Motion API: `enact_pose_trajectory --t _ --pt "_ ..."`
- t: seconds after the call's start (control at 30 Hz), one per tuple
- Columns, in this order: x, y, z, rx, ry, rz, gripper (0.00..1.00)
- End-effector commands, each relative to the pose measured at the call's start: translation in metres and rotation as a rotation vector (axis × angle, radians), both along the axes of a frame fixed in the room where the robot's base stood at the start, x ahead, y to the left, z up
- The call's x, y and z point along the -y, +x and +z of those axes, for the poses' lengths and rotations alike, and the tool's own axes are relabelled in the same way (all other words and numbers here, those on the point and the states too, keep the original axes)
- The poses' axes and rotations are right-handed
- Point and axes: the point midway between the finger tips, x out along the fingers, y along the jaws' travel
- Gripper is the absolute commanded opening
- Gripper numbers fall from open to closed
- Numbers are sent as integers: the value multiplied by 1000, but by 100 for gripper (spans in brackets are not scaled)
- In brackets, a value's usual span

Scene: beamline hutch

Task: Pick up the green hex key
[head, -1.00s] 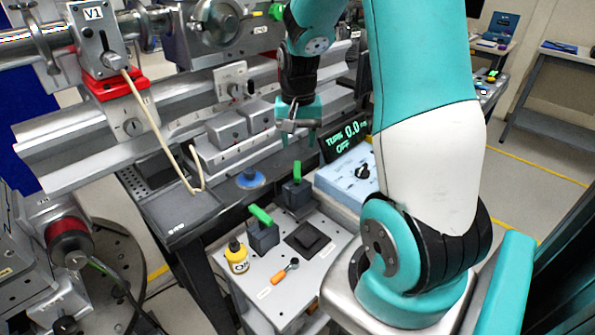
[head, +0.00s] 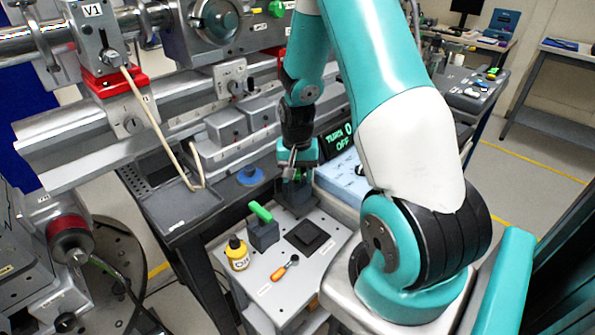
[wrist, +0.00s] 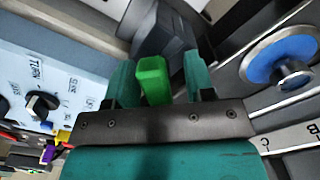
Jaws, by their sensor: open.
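Two green handles stand in dark blocks on the grey cart top. I cannot tell from the handles alone which is the hex key. One green handle (wrist: 152,80) is upright in the rear dark block (head: 294,198) and sits between my open fingers in the wrist view, closer to the left finger. The other green handle (head: 261,212) leans in the front dark block (head: 263,235). My gripper (head: 295,171) points down over the rear block and is open around the first handle. In the head view my fingers largely hide that handle.
A light-blue control box (head: 343,180) stands close right of my gripper. A blue round knob (head: 250,176) is to the left.

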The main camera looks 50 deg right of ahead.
Motion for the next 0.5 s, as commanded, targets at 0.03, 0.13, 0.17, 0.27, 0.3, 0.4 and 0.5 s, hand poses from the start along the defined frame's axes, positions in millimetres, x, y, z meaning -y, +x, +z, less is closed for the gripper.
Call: enact_pose_trajectory --t 0.03,0.13,0.17,0.27,0.3,0.4,0.5 --pt "0 0 0 1 -1 0 49" --pt "0 0 0 1 -1 0 42" --pt "0 0 0 1 -1 0 35" --pt "0 0 0 1 -1 0 12" --pt "0 0 0 0 0 0 3" --pt "0 0 1 1 -1 0 0" --pt "0 0 1 1 -1 0 0"
